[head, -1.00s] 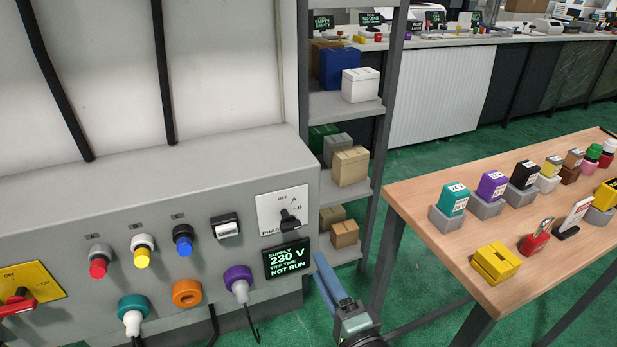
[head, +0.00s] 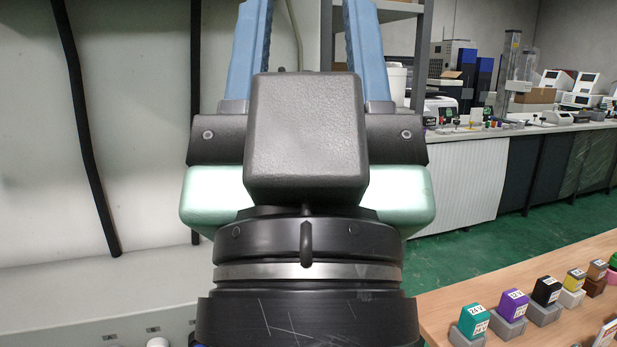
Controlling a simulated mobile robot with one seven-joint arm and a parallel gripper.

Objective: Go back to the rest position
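My gripper (head: 306,30) stands large and upright in the middle of the head view, close to the camera. Its two blue fingers are wide apart at the top edge, with nothing seen between them. The fingertips are cut off by the top of the picture. The dark gripper body and wrist hide much of the panel and the shelf behind.
The grey machine cabinet (head: 130,170) fills the left. A wooden table (head: 440,305) with teal (head: 473,320), purple (head: 513,304) and black (head: 547,290) labelled blocks stands at lower right. A long bench (head: 455,180) with equipment runs behind. Green floor (head: 460,250) lies between.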

